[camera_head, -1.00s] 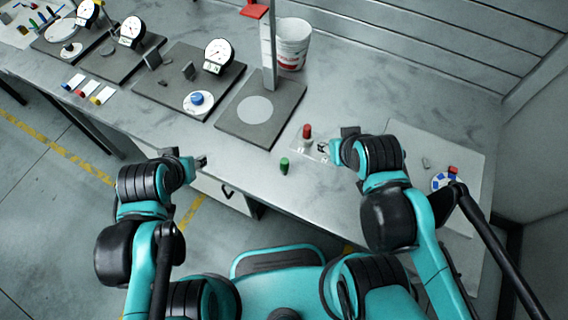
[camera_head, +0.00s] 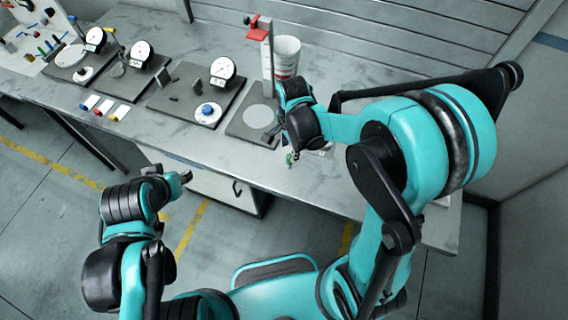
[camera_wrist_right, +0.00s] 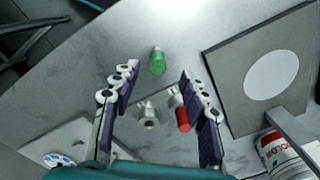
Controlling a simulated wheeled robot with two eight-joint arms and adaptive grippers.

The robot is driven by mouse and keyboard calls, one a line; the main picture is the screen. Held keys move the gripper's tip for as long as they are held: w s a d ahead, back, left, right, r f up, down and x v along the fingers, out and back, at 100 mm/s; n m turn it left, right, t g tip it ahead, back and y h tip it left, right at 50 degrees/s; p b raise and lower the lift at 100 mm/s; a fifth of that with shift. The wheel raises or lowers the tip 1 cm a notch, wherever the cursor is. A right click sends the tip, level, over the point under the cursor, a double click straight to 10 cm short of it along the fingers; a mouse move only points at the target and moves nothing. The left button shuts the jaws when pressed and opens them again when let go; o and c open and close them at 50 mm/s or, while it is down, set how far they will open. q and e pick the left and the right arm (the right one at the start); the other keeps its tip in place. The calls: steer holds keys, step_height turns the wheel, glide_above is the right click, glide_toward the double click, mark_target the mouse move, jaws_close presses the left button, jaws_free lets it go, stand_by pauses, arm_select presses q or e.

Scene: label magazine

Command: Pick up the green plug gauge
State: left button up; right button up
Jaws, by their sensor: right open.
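The green plug gauge (camera_head: 290,158) stands near the front edge of the bench in the head view, partly hidden by my right arm. In the right wrist view the green plug gauge (camera_wrist_right: 157,61) is beyond the fingertips, roughly midway between them and untouched. My right gripper (camera_wrist_right: 158,78) is open and empty above the bench; in the head view the right gripper (camera_head: 274,132) is just behind the green gauge. My left gripper (camera_head: 185,177) hangs in front of the bench, away from the gauge; its jaws are too small to read.
A grey stand plate (camera_wrist_right: 257,76) and a white bucket (camera_head: 286,56) are nearby. Dial gauges (camera_head: 222,70) stand farther left.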

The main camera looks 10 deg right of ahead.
mark_target(290, 162)
steer(key=shift+a+f+m, duration=0.2)
steer(key=shift+f+m, duration=0.1)
steer(key=shift+s+f, duration=0.1)
steer(key=shift+f, duration=0.25)
steer(key=f, duration=0.2)
steer(key=f+b, duration=0.1)
steer(key=f, duration=0.2)
steer(key=f+b, duration=0.1)
steer(key=f, duration=0.1)
steer(key=shift+d+f, duration=0.2)
steer(key=shift+d, duration=0.05)
steer(key=shift+c, duration=0.3)
jaws_close()
